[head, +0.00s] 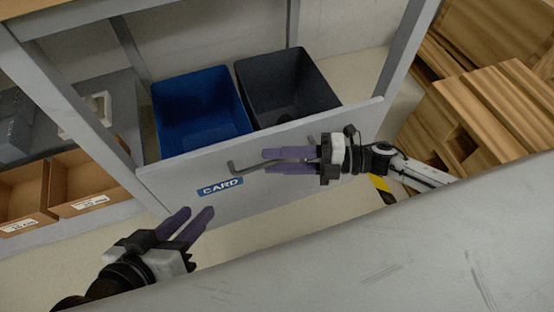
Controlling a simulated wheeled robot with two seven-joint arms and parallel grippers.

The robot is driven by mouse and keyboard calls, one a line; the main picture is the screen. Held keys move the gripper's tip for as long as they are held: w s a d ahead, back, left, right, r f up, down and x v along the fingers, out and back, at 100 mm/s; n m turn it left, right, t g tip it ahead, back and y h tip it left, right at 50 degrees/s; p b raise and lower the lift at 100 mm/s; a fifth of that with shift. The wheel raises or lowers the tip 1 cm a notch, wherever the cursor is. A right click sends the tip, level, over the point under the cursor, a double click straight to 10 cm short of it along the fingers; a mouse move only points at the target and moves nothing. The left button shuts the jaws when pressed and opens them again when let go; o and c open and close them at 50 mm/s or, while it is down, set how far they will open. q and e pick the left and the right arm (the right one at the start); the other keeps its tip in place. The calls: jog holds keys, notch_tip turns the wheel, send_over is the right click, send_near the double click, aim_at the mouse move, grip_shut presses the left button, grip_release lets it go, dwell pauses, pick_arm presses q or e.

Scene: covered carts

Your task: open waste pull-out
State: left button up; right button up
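The waste pull-out has a pale grey front panel (340,125) with a blue "CARD" label (220,187). A thin grey bar handle (248,168) sits on it. A blue bin (200,112) and a dark grey bin (285,85) stand behind the panel, seen from above. My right gripper (268,161) is at the handle, its purple fingers overlapping the right part of the bar. The gap between them is narrow; whether they clamp the bar is unclear. My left gripper (199,212) is empty, fingers slightly apart, below and left of the label.
Cardboard-coloured bins (85,180) and grey goods stand on shelves at left. Wooden crates (490,110) are at right. A pale grey surface (400,240) fills the lower right. Open floor (260,230) shows in front of the panel.

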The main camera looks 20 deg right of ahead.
jog(key=shift+a, duration=0.1)
grip_shut()
